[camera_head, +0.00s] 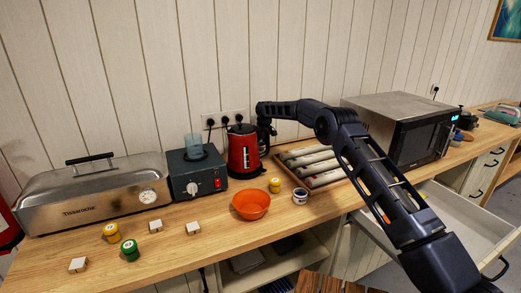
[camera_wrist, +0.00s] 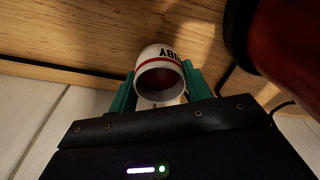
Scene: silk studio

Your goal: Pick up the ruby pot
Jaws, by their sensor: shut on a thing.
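The ruby pot (camera_wrist: 150,53) is a small white pot with a red band, dark lettering ending in "BY" and a dark red inside. In the wrist view it sits between the teal fingers of my gripper (camera_wrist: 158,80), which are shut on its sides. Its open mouth faces the wrist camera. Wood shows beyond it; I cannot tell whether it touches the counter. In the head view my arm reaches to the back of the counter beside the red kettle (camera_head: 243,152); the fingers and the ruby pot are hidden there.
The kettle also looms close at the right of the wrist view (camera_wrist: 285,50). On the counter stand an orange bowl (camera_head: 251,205), a yellow pot (camera_head: 275,185), a blue-banded pot (camera_head: 300,196), a roller tray (camera_head: 318,180) and a microwave (camera_head: 405,130). An open drawer (camera_head: 460,220) juts out at right.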

